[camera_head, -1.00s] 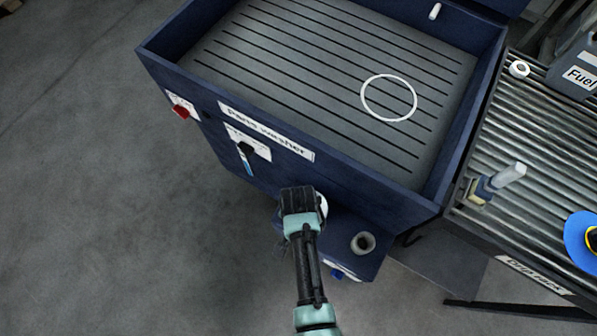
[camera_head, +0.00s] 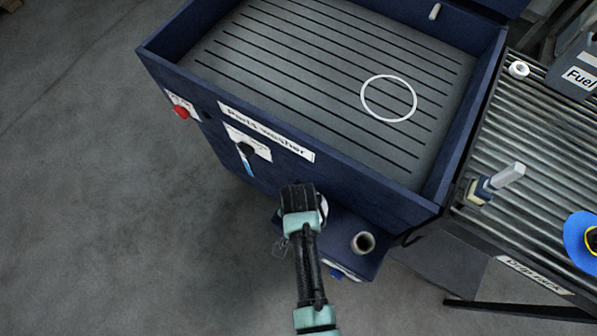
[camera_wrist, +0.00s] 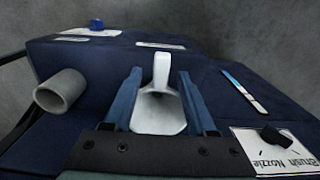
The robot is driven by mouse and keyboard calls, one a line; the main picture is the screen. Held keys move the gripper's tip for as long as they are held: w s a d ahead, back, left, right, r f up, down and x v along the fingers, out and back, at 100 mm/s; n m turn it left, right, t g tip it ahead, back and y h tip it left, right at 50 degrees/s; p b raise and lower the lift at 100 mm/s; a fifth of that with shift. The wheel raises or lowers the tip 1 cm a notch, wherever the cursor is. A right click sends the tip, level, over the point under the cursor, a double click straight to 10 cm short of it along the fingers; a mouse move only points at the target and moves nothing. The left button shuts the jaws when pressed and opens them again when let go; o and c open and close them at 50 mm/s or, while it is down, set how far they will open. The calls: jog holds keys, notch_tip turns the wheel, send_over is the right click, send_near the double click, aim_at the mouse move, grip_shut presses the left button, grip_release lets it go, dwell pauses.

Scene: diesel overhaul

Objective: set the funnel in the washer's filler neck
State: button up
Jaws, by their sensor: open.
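The white funnel (camera_wrist: 158,112) lies between the two blue fingers of my gripper (camera_wrist: 162,100) in the wrist view, with a narrow part pointing away. The fingers are open on either side of it; I cannot tell if either touches it. In the head view my gripper (camera_head: 299,196) hides most of the funnel, and only a white edge (camera_head: 323,207) shows at its right. The grey round filler neck (camera_head: 363,242) stands on the washer's low front ledge, right of my gripper. In the wrist view the neck (camera_wrist: 62,92) is on the left, empty and apart from the funnel.
The blue parts washer (camera_head: 350,165) rises just beyond my gripper, with a red knob (camera_head: 181,112) and a black nozzle switch (camera_head: 246,149) on its front. A white ring (camera_head: 389,98) lies on its grate. Floor at left is clear.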

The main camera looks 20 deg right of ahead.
notch_tip(320, 180, up, 12)
jog(key=p, duration=0.1)
jog(key=shift+f, duration=0.15)
dwell(0.4)
